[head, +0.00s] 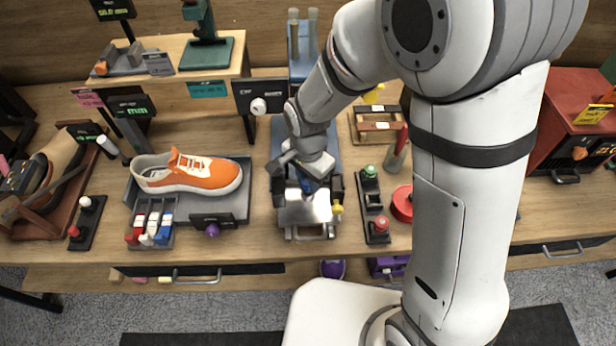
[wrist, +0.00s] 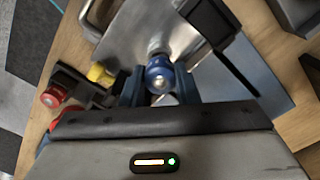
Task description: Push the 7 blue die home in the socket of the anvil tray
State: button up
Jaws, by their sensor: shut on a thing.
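The blue die (wrist: 158,74) is a rounded blue piece with a pale metal centre, seen end-on between the fingers of my gripper (wrist: 158,88). My gripper is shut on it. The anvil tray (wrist: 140,22) is the shiny metal plate just beyond the die in the wrist view. In the head view my gripper (head: 308,186) points down over the tray (head: 296,212), near its back part. The socket is hidden by the die and gripper. I cannot tell how deep the die sits. The number on the die is not readable.
A yellow knob (head: 337,209) sits at the tray's right edge. A button panel with green (head: 368,171) and red (head: 381,224) buttons stands to the right. An orange sneaker (head: 200,175) and a rack (head: 150,236) of coloured pieces lie left. The tray's handle (head: 309,237) faces the bench front.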

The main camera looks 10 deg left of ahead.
aim_at(308, 180)
jog(key=shift+f+b, duration=0.8)
jog(key=shift+f, duration=0.25)
jog(key=o, duration=1)
jog(key=shift+o, duration=0.2)
jog(key=shift+r, duration=0.1)
notch_tip(308, 180, up, 8)
jog(key=shift+f+b, duration=0.1)
jog(key=shift+b, duration=0.2)
